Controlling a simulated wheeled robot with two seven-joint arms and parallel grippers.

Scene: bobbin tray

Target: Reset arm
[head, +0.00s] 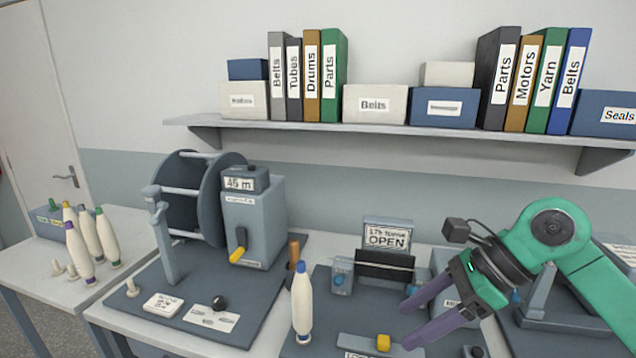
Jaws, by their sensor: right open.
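My right gripper (407,326) is on my green arm, which comes in from the right. Its two purple fingers are apart, point left and have nothing between them. They are above the front of the middle machine's dark base (322,285). A white bobbin with a blue tip (302,305) stands upright on this base, left of the fingers and apart from them. My left gripper is not in view.
A winding machine (255,220) with a large grey reel stands on the left. Several bobbins (90,235) stand on the far-left table. A sign reading "OPEN" (388,236) is behind the gripper. A shelf (400,133) with binders and boxes spans the wall above.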

